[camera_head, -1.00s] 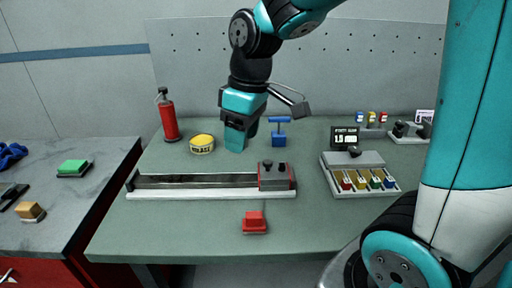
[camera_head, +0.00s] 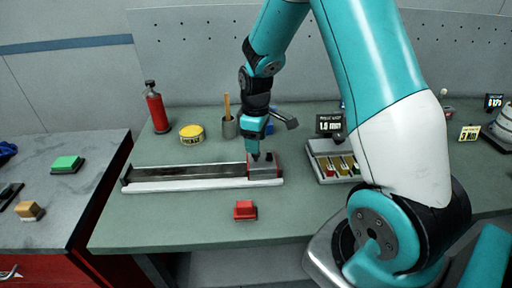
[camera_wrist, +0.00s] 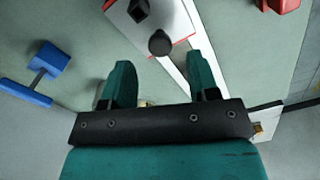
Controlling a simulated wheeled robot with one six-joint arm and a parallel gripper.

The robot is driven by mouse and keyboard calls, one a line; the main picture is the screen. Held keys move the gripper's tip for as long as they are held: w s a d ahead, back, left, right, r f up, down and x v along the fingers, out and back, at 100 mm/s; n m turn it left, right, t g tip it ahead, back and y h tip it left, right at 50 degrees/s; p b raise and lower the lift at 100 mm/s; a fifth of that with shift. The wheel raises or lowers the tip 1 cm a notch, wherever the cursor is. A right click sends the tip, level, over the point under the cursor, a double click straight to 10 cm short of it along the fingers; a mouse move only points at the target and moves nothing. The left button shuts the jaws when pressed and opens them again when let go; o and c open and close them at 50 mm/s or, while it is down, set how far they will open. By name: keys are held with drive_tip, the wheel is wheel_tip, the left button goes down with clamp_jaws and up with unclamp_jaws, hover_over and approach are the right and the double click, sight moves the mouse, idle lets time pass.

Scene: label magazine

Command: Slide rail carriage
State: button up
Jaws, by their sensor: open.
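The rail (camera_head: 190,177) is a long dark track on a white base, lying across the middle of the bench. Its carriage (camera_head: 264,169) is a grey block with red edging at the right end of the rail. Two dark knobs stand on its top; in the wrist view the carriage (camera_wrist: 168,18) shows with one round and one squarish knob. My gripper (camera_head: 254,156) is above the carriage, pointing down. In the wrist view my gripper (camera_wrist: 163,75) has its teal fingers apart with nothing between them, short of the knobs. Contact cannot be told.
A red block (camera_head: 245,210) lies in front of the rail. A tray (camera_head: 319,157) with coloured items stands to the right. The bench left of the red block is clear.

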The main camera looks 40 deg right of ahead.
sight(262, 159)
drive_tip(key=shift+f, duration=1.95)
clamp_jaws()
